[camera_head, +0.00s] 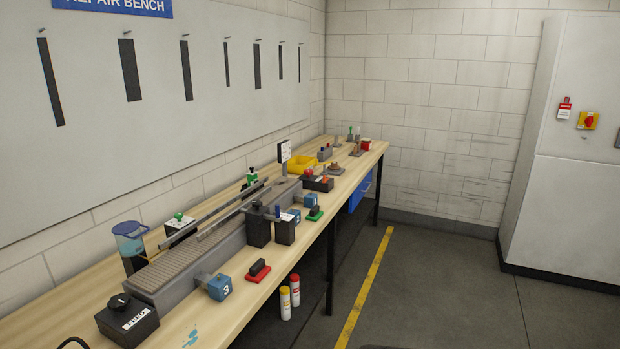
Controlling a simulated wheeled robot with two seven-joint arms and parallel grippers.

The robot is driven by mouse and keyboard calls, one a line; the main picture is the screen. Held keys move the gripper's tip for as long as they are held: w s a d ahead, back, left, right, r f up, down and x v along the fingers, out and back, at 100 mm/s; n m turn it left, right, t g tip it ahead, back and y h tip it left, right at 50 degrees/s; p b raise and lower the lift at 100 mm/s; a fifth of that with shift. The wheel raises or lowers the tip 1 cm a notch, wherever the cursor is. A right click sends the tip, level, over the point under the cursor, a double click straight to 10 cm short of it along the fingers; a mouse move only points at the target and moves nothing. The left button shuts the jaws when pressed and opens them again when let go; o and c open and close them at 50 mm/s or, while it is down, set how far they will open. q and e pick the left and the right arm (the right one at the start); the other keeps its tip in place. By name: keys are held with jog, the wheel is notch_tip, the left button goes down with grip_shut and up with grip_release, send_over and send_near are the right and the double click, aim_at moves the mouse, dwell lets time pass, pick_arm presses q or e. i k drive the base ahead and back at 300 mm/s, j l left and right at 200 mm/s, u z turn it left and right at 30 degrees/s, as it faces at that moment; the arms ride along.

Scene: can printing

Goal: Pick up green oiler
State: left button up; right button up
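No thing in view can be made out for certain as the green oiler. A small upright item with green on it (350,133) stands at the far end of the wooden workbench (215,321). Neither of my grippers shows in the head view.
The bench runs along the left wall, crowded with a black feed box (127,318), blue block (220,287), red-based item (258,270) and yellow bin (302,165). Floor right of the yellow line (364,288) is clear up to a grey cabinet (568,210).

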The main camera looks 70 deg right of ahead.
aim_at(251, 177)
jog(key=z, duration=1.8)
jog(key=i+l, duration=0.15)
jog(key=l, duration=0.15)
jog(key=i+l+u, duration=0.15)
jog(key=i+l, duration=0.2)
jog(key=l, duration=0.3)
jog(key=i+l+u, duration=0.15)
jog(key=l, duration=0.15)
jog(key=i+l, duration=0.15)
jog(key=l, duration=0.2)
